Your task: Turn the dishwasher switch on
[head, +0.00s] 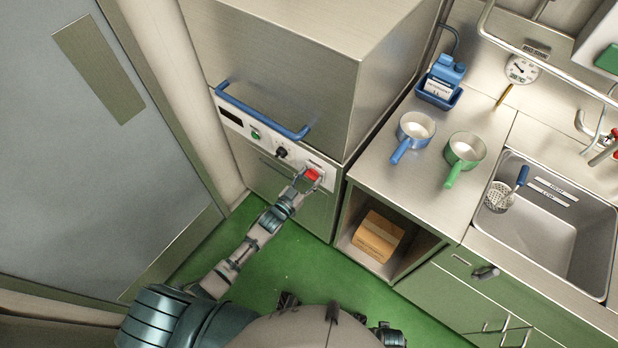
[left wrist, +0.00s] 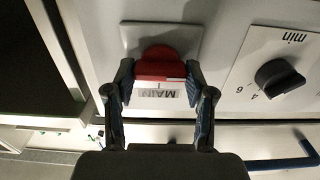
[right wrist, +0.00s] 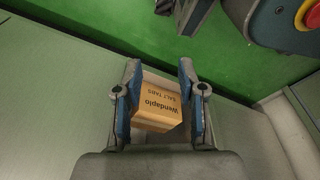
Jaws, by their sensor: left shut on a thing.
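The dishwasher (head: 285,60) is a steel unit with a white control strip low on its front. The red switch (head: 312,175) is at the right end of that strip. In the left wrist view the red switch (left wrist: 160,64) sits on a grey plate, with a label reading MAIN beside it. My left gripper (head: 306,181) is at the switch, its two fingers shut on either side of the red knob. My right gripper (right wrist: 159,68) is open and empty in the right wrist view, with a cardboard box (right wrist: 158,105) beyond its fingers.
A blue handle (head: 262,115) crosses the dishwasher front above the strip. A black dial (head: 281,152) is left of the switch. At right, the counter holds a blue pan (head: 415,128), a green pan (head: 464,150) and a blue bottle (head: 443,76), beside a sink (head: 570,235).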

